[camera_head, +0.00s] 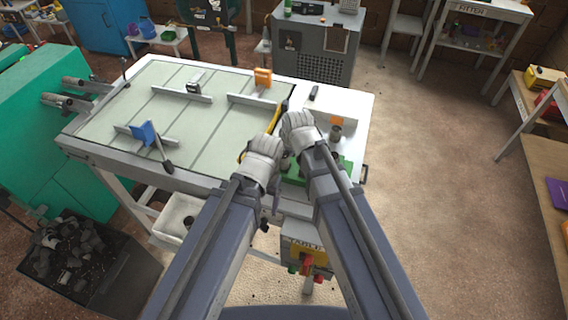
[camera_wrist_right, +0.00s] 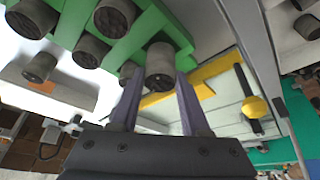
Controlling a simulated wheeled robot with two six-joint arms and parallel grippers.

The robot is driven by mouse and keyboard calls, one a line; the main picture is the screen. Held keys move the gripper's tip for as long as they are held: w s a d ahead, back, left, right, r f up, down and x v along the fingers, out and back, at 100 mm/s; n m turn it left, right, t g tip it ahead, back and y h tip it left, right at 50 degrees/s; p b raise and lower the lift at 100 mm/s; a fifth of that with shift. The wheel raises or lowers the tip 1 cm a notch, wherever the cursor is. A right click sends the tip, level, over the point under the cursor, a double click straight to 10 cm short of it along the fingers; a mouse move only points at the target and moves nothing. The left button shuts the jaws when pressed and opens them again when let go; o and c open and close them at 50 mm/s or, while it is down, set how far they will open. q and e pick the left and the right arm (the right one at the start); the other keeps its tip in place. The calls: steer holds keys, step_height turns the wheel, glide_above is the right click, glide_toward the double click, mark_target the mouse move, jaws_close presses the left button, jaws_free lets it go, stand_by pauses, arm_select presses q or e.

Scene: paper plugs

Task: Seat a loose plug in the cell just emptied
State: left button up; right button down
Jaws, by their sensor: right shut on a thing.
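In the wrist view a green rack (camera_wrist_right: 85,25) holds several dark grey cylindrical plugs. My right gripper (camera_wrist_right: 160,85) is shut on a grey plug (camera_wrist_right: 160,68) at the rack's edge; I cannot tell whether the plug sits in a cell. In the head view the rack (camera_head: 346,164) is mostly hidden under my wrists. My right gripper (camera_head: 298,150) is over it, its jaws hidden. A grey plug (camera_head: 335,133) stands on the white tabletop, apart from the rack. The emptied cell cannot be made out.
The machine table (camera_head: 190,115) carries metal rails, a blue block (camera_head: 145,133) and an orange block (camera_head: 263,77). A dark scrap bin (camera_head: 90,260) stands at lower left. The floor at right is clear.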

mark_target(284, 161)
steer(key=shift+f+b, duration=1.4)
steer(key=shift+f, duration=0.3)
steer(key=shift+f, duration=0.15)
steer(key=shift+c, duration=1.9)
jaws_free()
steer(key=shift+r, duration=0.35)
steer(key=p+v, duration=1.1)
steer(key=shift+r, duration=0.35)
